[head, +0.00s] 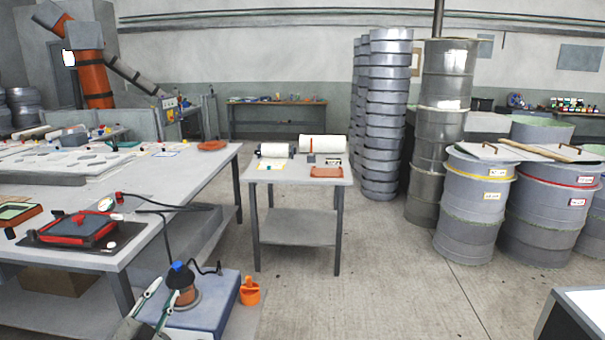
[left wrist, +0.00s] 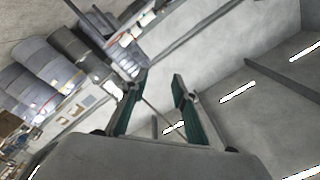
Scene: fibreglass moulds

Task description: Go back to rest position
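My left gripper (head: 166,286) is at the bottom left of the head view, with its two green-padded fingers pointing up and apart. In that view it overlaps the blue-grey box (head: 205,300) and a dark, blue-topped device (head: 183,283) on it; I cannot tell the gap between them in depth. In the left wrist view the fingers of my left gripper (left wrist: 160,78) stand apart with nothing between them. The wrist view is tilted and shows walls, ceiling and drums beyond. My right gripper is in neither view.
A long grey worktable (head: 190,175) with a red tray (head: 78,230) stands at left. A small table (head: 297,178) with white rolls stands mid-floor. Metal drums (head: 470,205) and stacked cans (head: 385,120) stand at right. Centre-right floor (head: 400,290) is clear.

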